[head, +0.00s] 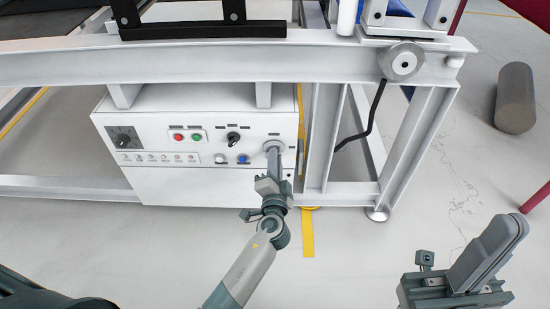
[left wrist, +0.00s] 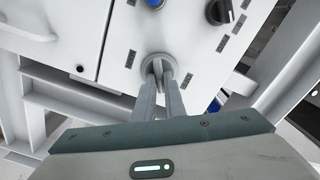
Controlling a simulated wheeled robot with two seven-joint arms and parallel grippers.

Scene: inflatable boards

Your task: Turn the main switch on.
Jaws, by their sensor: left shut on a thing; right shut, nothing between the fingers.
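The white control box (head: 160,185) hangs under the frame's beam. At the right end of its panel is a round grey rotary switch (head: 272,146). The left wrist view shows this grey switch (left wrist: 157,61) with a raised grip. My left gripper (head: 275,156) reaches it from below, its fingers shut on the raised grip. The fingers (left wrist: 158,80) cover part of the switch, so I cannot tell its setting. My right gripper (head: 518,226) is shut and empty at the lower right, far from the box.
A white beam (head: 200,66) runs above the box. A frame leg (head: 325,140) stands to its right, and a grey cylinder (head: 515,98) lies beyond.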

